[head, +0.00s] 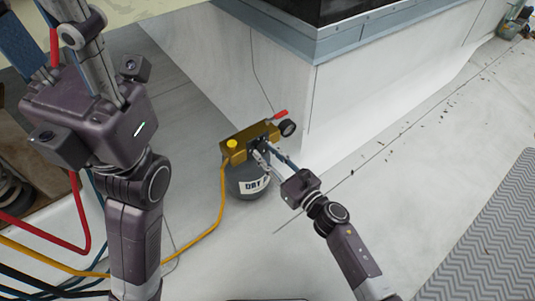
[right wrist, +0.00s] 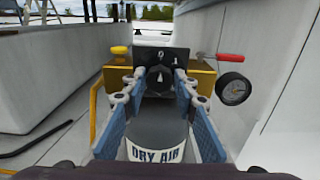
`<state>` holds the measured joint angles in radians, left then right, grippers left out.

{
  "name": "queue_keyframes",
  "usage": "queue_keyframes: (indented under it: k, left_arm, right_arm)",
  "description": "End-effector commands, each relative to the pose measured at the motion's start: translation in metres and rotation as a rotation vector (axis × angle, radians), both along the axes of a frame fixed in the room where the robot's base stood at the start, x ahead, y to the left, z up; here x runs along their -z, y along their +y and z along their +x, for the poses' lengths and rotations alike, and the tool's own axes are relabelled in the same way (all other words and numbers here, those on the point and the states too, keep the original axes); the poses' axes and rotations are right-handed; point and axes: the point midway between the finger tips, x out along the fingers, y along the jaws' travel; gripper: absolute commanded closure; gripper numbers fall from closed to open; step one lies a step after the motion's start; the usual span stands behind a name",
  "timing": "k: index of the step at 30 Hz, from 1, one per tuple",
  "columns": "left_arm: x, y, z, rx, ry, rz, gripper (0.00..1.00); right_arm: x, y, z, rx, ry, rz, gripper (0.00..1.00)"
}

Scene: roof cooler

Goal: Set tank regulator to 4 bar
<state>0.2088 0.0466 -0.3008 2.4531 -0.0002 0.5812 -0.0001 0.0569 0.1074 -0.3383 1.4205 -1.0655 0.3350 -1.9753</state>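The tank (head: 246,182) is a grey cylinder labelled "DRY AIR", standing on the pale floor. It also shows in the right wrist view (right wrist: 160,134). On top sits the brass regulator block (head: 249,140) with a dark round knob (right wrist: 160,79) on its front. A round gauge (right wrist: 233,89) is at its right; its reading is too small to tell. My right gripper (head: 266,154) is open in front of the block, its fingertips either side of the knob. Whether they touch the knob is unclear. My left gripper (head: 42,32) is raised at upper left, fingers apart, tips cut off.
A red lever (right wrist: 229,57) and a yellow knob (right wrist: 119,50) sit on the block. A yellow hose (head: 221,213) runs from the tank to the left. A white wall (head: 345,100) stands behind the tank. The floor to the right is mostly clear, with a grey ribbed mat (head: 495,235).

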Motion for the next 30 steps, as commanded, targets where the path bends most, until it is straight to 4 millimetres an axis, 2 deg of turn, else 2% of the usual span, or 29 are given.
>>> queue_keyframes:
  k: [1, 5, 17, 30]
  left_arm:
    - [0.0000, 0.0000, 0.0000, 0.000, 0.000, 0.000, 0.60]
    - [0.0000, 0.0001, 0.0001, 0.000, 0.000, 0.000, 0.60]
    - [-0.0018, 0.0004, -0.0002, 0.000, -0.001, -0.001, 0.60]
    - [0.0007, 0.0022, 0.0039, 0.002, 0.026, -0.008, 0.60]
  right_arm:
    - [0.0001, 0.0000, -0.0002, 0.000, 0.000, 0.000, 0.84]
    - [0.0001, -0.0001, -0.0003, 0.000, 0.000, 0.000, 0.98]
    - [-0.0007, -0.0004, -0.0001, -0.001, 0.048, 0.068, 0.98]
    - [-0.0020, -0.0018, 0.0012, 0.000, 0.264, 0.366, 0.98]
